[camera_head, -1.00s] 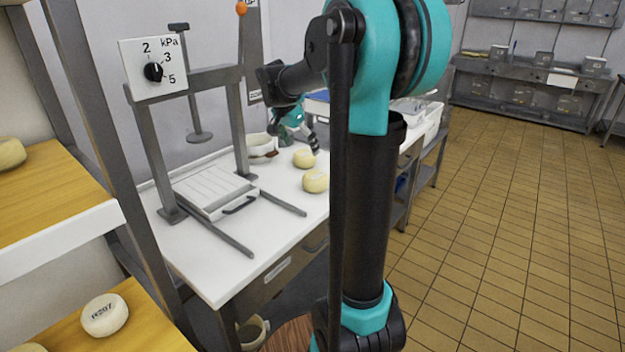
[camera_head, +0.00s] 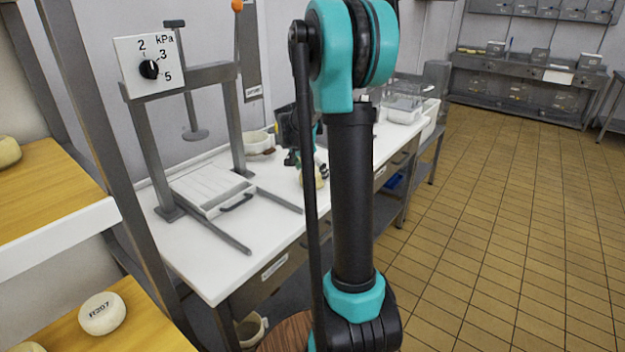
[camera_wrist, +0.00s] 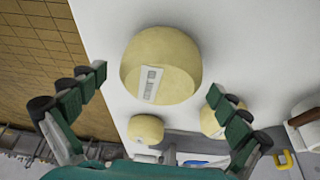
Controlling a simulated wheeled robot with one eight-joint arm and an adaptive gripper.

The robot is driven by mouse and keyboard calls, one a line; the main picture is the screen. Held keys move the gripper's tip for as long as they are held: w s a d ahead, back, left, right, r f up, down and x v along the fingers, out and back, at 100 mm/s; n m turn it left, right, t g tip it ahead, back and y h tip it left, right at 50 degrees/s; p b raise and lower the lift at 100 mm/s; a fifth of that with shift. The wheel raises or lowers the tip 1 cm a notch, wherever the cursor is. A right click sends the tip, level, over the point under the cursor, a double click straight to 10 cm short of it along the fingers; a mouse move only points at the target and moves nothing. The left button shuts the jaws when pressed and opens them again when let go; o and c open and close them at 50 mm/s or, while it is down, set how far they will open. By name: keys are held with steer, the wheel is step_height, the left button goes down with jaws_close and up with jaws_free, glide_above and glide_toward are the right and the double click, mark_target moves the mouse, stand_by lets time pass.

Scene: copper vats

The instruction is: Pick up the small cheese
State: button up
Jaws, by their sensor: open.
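Pale yellow round cheeses lie on the white table. In the wrist view the nearest cheese (camera_wrist: 160,62), with a paper label on its side, sits between and beyond my open fingers. Two others, a left cheese (camera_wrist: 145,129) and a right cheese (camera_wrist: 217,118) beside a finger, look smaller but are farther off. I cannot tell which is the small cheese. My gripper (camera_wrist: 156,84) is open and empty; no finger clearly touches a cheese. In the head view my gripper (camera_head: 316,164) hangs just over one table cheese (camera_head: 318,181), partly hidden by my arm.
A white bowl (camera_head: 259,143) is behind. Shelves at left hold more cheeses, one marked (camera_head: 102,313). Tiled floor (camera_head: 500,220) at right is open.

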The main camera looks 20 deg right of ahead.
steer(key=shift+w+d+f, duration=0.15)
steer(key=shift+d+f, duration=0.1)
steer(key=shift+f, duration=0.4)
steer(key=shift+c, duration=0.6)
steer(key=c, duration=1.4)
